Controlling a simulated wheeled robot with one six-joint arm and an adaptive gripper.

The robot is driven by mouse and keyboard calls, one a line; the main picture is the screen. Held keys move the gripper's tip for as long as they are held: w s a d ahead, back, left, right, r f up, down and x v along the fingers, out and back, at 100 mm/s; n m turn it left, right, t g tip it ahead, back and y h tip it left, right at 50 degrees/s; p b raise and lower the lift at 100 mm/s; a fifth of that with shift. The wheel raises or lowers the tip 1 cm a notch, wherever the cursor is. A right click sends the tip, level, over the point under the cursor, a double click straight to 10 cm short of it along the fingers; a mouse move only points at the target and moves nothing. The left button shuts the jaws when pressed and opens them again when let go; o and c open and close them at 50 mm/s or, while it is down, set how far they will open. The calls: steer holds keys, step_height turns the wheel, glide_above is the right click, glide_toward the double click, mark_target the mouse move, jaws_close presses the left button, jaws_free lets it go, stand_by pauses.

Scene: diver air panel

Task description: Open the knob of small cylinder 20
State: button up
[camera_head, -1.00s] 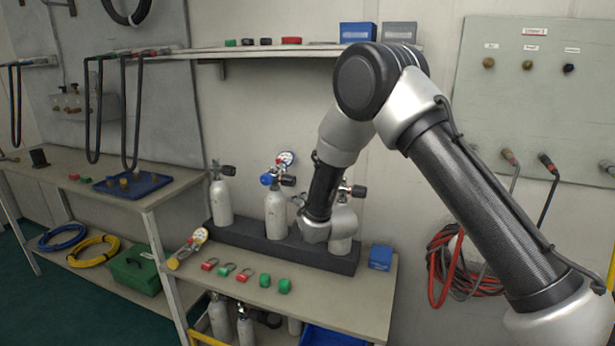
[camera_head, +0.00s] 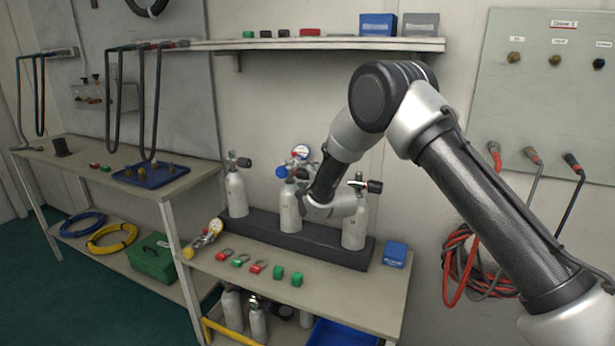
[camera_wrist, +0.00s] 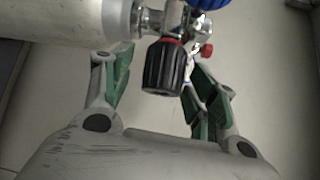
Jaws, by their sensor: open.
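Three small white cylinders stand in a dark rack (camera_head: 330,248): a left one (camera_head: 236,196), a middle one (camera_head: 290,208) and a right one (camera_head: 354,222). No number is readable. The middle one carries a blue part (camera_head: 282,171) and a gauge (camera_head: 301,152). My gripper is beside the middle cylinder, partly hidden by my arm. In the wrist view, my gripper (camera_wrist: 158,75) is open, with green-padded fingers on both sides of a black ribbed knob (camera_wrist: 167,66). The knob sits on a metal valve at the end of a white cylinder (camera_wrist: 70,20). I cannot tell whether the fingers touch it.
A blue box (camera_head: 396,254) stands right of the rack. Red and green shackles and caps (camera_head: 258,266) lie in front of it, with a gauge piece (camera_head: 205,238) at left. A shelf (camera_head: 300,44) runs above. Red hoses (camera_head: 462,265) hang at right.

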steer(key=c, duration=1)
steer(key=shift+t, duration=0.3)
steer(key=n+t+y, duration=0.1)
steer(key=n, duration=0.1)
steer(key=n+t+y, duration=0.1)
steer(key=n, duration=0.1)
steer(key=shift+f+t, duration=0.15)
steer(key=shift+t, duration=0.15)
steer(key=n+y, duration=0.3)
steer(key=n, duration=0.1)
steer(key=n+t+y, duration=0.1)
steer(key=n+y, duration=0.2)
steer(key=n, duration=0.1)
steer(key=shift+n+y, duration=0.3)
steer(key=shift+y, duration=0.1)
steer(key=o, duration=1)
